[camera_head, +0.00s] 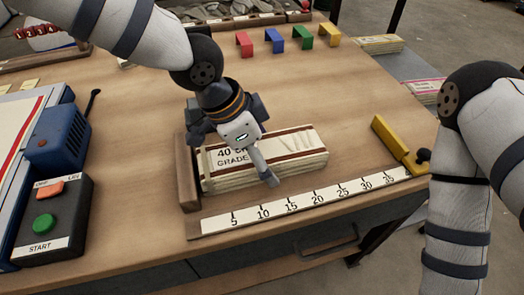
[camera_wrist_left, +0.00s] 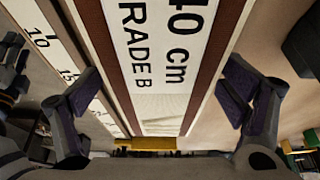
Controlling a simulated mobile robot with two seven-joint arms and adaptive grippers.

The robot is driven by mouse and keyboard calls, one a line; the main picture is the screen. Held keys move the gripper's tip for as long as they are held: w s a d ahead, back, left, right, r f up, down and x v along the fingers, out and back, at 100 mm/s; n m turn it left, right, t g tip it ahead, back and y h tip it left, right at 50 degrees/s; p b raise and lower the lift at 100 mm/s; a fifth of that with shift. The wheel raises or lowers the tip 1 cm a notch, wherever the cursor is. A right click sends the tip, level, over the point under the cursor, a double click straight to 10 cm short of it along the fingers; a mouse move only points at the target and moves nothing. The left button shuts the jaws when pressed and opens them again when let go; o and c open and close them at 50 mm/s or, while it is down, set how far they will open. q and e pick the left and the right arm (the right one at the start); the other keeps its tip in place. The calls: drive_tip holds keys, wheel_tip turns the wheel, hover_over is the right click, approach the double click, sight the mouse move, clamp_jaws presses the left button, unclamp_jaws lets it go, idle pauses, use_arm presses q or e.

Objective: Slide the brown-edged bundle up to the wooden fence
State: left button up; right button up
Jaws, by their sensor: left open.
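The brown-edged bundle (camera_head: 300,152), pale with brown stripes and a "40 cm GRADE B" label, lies flat on the wooden table behind the ruler strip. Its left end is close beside the wooden fence (camera_head: 187,172); I cannot tell whether they touch. My left gripper (camera_head: 243,160) is over the bundle's left half, pointing down and open, and covers part of the label. In the left wrist view the bundle (camera_wrist_left: 170,115) runs between the two spread fingers (camera_wrist_left: 162,75), with gaps visible at both sides. My right arm shows at the right, but its gripper is out of view.
A ruler strip (camera_head: 300,203) runs along the front. A yellow stop (camera_head: 392,140) with a black knob stands right of the bundle. A control box (camera_head: 45,225) and blue machine (camera_head: 58,138) are left. Several coloured clips stand behind, including a red one (camera_head: 245,43).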

use_arm(q)
drive_tip(key=v, duration=1.2)
